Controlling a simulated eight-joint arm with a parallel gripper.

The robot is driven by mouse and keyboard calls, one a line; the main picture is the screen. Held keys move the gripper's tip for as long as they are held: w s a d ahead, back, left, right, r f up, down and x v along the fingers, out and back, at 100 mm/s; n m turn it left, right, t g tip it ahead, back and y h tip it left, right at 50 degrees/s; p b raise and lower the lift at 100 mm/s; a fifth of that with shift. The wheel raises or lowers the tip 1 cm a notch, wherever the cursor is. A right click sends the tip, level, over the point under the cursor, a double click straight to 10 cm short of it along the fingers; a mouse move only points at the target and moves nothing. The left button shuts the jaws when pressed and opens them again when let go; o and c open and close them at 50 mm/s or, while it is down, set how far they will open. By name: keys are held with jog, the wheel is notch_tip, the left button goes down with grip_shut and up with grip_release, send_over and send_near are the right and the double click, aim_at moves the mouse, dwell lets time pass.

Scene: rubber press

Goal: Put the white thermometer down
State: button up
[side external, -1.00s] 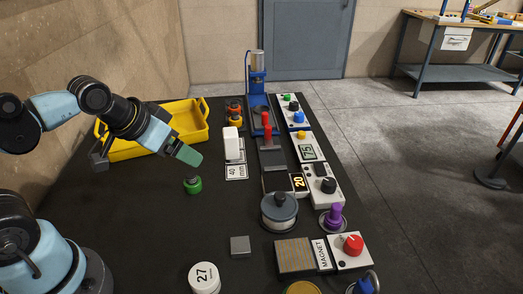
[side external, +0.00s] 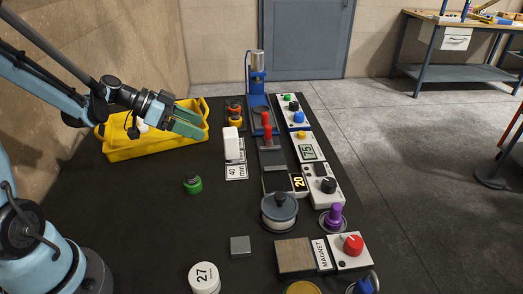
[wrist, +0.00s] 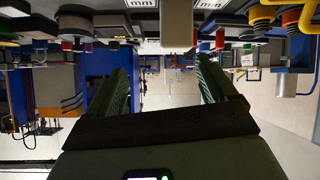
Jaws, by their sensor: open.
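I cannot single out a white thermometer for sure. A small white thing (side external: 143,127) shows at the yellow bin (side external: 155,150), partly hidden by my wrist; I cannot tell what it is. My gripper (side external: 190,122) is over the bin's right part, high above the table. Its two green fingers are apart in the wrist view (wrist: 165,85), with nothing between them. An upright white block (side external: 231,141) stands by a "40 mm" label, right of my gripper and apart from it. It also shows in the wrist view (wrist: 177,25).
A green-capped jar (side external: 193,184), a grey block (side external: 240,246) and a grey-lidded pot (side external: 279,211) stand on the dark table. A blue press (side external: 257,85) and white control boxes (side external: 350,251) line the right side. The table's left middle is clear.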

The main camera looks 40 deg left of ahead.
aim_at(228, 132)
jog(key=w+d+f, duration=0.1)
jog(key=w, duration=0.2)
jog(key=w+d+f+m+t, duration=0.1)
jog(key=w+d+f, duration=0.1)
jog(key=w+d+f+m+h, duration=0.1)
jog(key=w+f, duration=0.1)
jog(key=w, duration=0.1)
jog(key=shift+w+d+t, duration=0.2)
jog(key=shift+w+t, duration=0.1)
dwell(0.4)
grip_shut()
dwell(0.4)
